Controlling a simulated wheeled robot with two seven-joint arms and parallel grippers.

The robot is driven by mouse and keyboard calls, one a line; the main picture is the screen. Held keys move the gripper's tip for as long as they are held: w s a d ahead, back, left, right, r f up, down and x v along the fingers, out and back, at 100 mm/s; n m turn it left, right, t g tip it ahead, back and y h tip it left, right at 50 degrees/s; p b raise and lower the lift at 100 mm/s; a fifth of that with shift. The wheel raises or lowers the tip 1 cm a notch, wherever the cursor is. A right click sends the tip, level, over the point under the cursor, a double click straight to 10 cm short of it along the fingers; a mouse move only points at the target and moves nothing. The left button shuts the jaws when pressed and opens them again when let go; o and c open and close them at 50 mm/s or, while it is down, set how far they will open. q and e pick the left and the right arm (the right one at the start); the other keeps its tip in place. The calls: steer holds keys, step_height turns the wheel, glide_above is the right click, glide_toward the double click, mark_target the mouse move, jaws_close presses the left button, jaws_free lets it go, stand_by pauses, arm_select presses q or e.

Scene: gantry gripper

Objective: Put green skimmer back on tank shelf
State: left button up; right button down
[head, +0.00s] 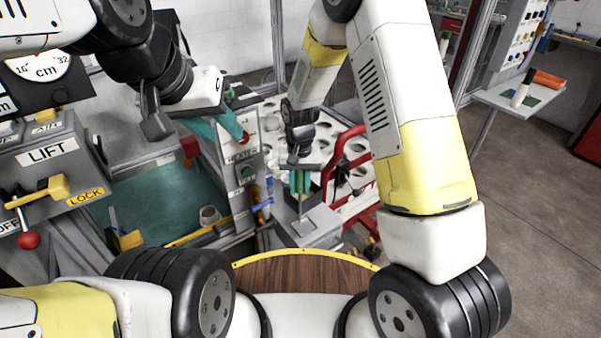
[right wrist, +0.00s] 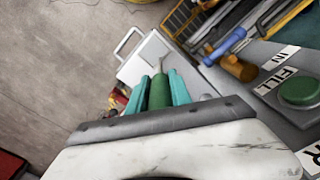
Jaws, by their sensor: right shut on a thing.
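My right gripper (head: 300,184) is shut on the green skimmer's handle, and its teal fingers (right wrist: 161,90) flank the green handle (right wrist: 159,93) in the right wrist view. In the head view the skimmer's thin pale rod (head: 300,207) points down from the fingers over a small grey shelf (head: 322,226). The shelf also shows as a pale plate (right wrist: 134,68) beyond the fingers in the wrist view. I cannot tell whether the rod touches it. The skimmer's lower end is not clear. My left gripper (head: 222,127) has its teal fingers apart near the heater panel, with nothing seen between them.
The tank (head: 150,204) with teal liquid lies left of the shelf. The panel (head: 241,165) with knobs stands between them. A blue-handled tool (right wrist: 224,46) and an orange one lie beside the shelf. A white rack with round holes and a red frame (head: 345,160) stand behind and right.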

mark_target(300, 191)
steer(key=shift+w, duration=0.55)
steer(key=shift+w+f, duration=0.15)
steer(key=shift+f, duration=1.75)
steer(key=c, duration=1.2)
jaws_free()
steer(key=shift+o, duration=0.2)
